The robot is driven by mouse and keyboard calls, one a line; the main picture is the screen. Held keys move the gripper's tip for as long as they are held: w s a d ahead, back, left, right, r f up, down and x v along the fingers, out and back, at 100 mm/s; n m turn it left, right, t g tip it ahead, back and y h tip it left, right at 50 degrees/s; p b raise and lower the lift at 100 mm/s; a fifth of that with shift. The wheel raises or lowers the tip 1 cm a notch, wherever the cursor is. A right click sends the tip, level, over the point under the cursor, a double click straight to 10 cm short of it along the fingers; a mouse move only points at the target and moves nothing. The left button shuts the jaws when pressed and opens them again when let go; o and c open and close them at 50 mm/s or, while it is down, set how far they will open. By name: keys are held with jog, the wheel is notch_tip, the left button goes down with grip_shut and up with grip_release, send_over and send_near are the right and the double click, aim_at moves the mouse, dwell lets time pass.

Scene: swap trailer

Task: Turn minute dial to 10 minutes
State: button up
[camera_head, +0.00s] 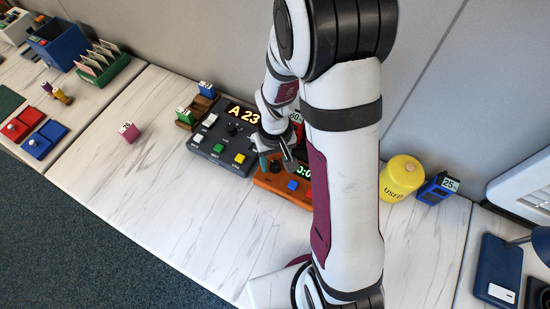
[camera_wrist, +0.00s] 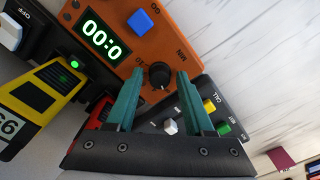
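The orange timer box (camera_head: 263,182) stands on the white counter, partly hidden by my arm. In the wrist view the timer (camera_wrist: 172,30) shows a lit green display (camera_wrist: 101,36) of zeros, a blue button (camera_wrist: 139,20) and a black round dial (camera_wrist: 159,74) near the label MIN. My gripper (camera_wrist: 160,82) is open. Its two teal fingers stand on either side of the dial, with a visible gap at each side. Whether the fingertips reach down to the dial's height is hard to tell. In the head view my gripper (camera_head: 277,160) is over the timer's left part.
A dark console (camera_head: 217,150) with coloured buttons and an "A 23" display stands left of the timer. A yellow canister (camera_head: 401,178) and a blue device (camera_head: 437,189) stand to the right. A yellow-black device (camera_wrist: 45,90) is close by in the wrist view. The counter in front is clear.

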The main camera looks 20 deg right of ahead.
grip_shut()
